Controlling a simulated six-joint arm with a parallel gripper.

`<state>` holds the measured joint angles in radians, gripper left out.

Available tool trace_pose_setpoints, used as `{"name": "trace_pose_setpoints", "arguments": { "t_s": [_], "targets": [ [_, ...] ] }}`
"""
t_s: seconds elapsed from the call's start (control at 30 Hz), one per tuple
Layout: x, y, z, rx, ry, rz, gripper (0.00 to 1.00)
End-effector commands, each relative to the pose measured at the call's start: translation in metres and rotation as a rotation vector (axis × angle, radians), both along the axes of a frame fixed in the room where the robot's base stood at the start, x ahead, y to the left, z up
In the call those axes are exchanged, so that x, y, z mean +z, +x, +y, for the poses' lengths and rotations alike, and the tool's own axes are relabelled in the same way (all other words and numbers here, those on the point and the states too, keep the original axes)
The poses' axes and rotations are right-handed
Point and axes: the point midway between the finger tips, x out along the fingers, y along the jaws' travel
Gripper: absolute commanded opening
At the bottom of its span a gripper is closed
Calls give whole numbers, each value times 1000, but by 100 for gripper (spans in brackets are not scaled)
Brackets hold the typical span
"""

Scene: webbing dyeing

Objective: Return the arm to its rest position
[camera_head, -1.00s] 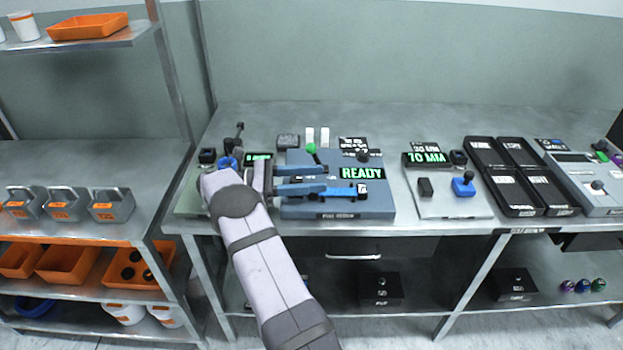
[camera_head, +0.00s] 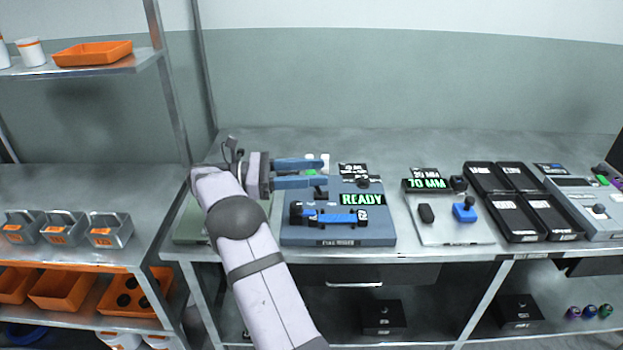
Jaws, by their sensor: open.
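My gripper (camera_head: 324,173) is at the left part of the steel bench, above the back of a blue-grey machine. Its two blue fingers point right and stand apart, with nothing seen between them. The machine (camera_head: 376,239) has a lit green READY display (camera_head: 362,199) and a blue and black piece (camera_head: 336,216) lying across its front.
A grey plate with a 10 MM display (camera_head: 428,184) and a blue knob (camera_head: 464,210) is right of the machine. Black trays (camera_head: 515,217) stand further right. A shelf with metal bins (camera_head: 110,229) and orange trays is at left. The bench's back strip (camera_head: 420,145) is clear.

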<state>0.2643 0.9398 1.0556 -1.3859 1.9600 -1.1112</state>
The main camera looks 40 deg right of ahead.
Motion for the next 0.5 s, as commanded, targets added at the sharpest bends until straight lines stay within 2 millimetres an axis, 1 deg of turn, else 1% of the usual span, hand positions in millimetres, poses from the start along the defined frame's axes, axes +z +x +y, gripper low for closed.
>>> {"name": "trace_pose_setpoints", "arguments": {
  "t_s": [0.37, 0.5],
  "targets": [
    [0, 0, 0, 0, 0, -1, 43],
    [0, 0, 2, 19, 24, -29, 43]
  ]
}}
